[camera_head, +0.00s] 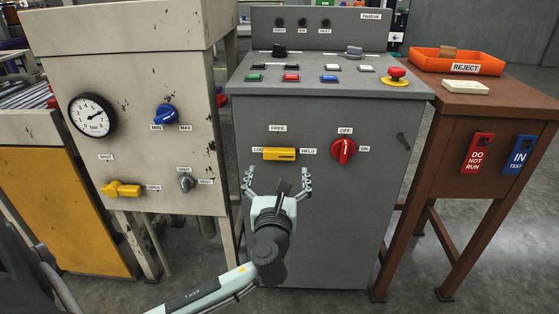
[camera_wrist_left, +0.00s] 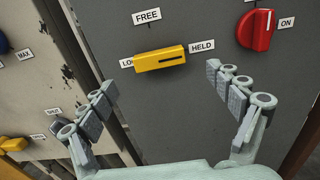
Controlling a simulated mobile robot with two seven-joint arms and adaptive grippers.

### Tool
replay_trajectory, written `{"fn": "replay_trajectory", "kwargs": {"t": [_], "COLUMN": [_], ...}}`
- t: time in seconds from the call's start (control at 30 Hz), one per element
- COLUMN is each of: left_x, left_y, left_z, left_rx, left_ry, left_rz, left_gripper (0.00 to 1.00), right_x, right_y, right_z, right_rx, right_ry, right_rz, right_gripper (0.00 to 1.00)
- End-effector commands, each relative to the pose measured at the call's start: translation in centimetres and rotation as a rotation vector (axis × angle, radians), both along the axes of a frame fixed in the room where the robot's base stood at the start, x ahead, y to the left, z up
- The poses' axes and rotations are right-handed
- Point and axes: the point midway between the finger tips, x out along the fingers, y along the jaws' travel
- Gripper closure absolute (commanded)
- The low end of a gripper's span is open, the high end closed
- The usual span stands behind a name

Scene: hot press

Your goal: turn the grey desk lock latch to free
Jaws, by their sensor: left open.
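The yellow lock latch (camera_head: 279,154) is on the front of the grey desk (camera_head: 330,220). It lies level, below the FREE label (camera_head: 278,128) and between a partly covered left label starting "LO" and the HELD label (camera_head: 308,151). In the left wrist view the latch (camera_wrist_left: 158,59) has a dark line on its right half, on the HELD side. My left gripper (camera_head: 277,178) is open and empty just below the latch in the head view. In the left wrist view its fingers (camera_wrist_left: 160,82) are spread wide, apart from the latch. My right gripper is not in view.
A red knob (camera_head: 343,151) between OFF and ON sits right of the latch. A pale cabinet (camera_head: 140,70) with a gauge, blue knob and yellow handle stands close on the left. A brown table (camera_head: 440,150) with an orange REJECT tray (camera_head: 430,62) stands right.

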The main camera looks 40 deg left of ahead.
Motion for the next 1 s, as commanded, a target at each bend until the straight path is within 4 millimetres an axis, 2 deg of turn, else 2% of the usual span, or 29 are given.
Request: {"fn": "replay_trajectory", "kwargs": {"t": [0.2, 0.4, 0.77, 1.0], "left_x": [3.0, 5.2, 5.8, 5.8], "left_y": [2.0, 3.3, 3.7, 3.7], "left_z": [0.0, -0.1, -0.1, -0.1], "left_rx": [-0.001, -0.004, -0.005, -0.006], "left_ry": [-0.001, 0.0, 0.001, 0.001], "left_rz": [0.003, 0.002, 0.002, 0.002], "left_gripper": [0.09, 0.09, 0.09, 0.37], "right_x": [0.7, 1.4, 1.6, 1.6], "right_y": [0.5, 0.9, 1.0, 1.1], "right_z": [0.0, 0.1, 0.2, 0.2], "right_rx": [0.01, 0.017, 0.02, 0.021], "right_ry": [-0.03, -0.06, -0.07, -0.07], "right_rz": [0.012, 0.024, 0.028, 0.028], "right_gripper": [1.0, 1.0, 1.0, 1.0]}}
